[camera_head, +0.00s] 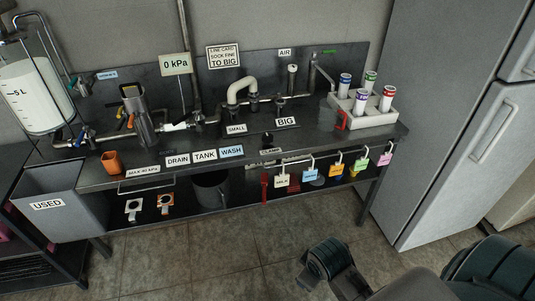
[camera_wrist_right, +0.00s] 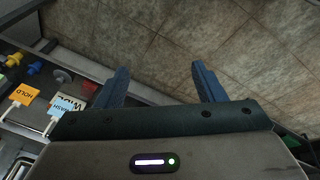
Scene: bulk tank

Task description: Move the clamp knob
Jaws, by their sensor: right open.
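A small label reading CLAMP (camera_head: 270,151) sits at the front edge of the dark bench in the head view. A small dark knob-like part (camera_head: 267,139) stands just behind it; its shape is too small and dark to make out. My right gripper (camera_wrist_right: 160,84) shows in the right wrist view with its two blue fingers wide apart and nothing between them. It is over the tiled floor, apart from the bench. My right arm comes in at the bottom right of the head view. My left gripper is not in either view.
Colored tags, including an orange HOLD tag (camera_wrist_right: 25,94), hang on hooks along the bench front. A grey USED bin (camera_head: 60,215) stands at the left. A rack of capped bottles (camera_head: 363,115) is at the bench's right end, near a tall fridge (camera_head: 440,110). The floor before the bench is clear.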

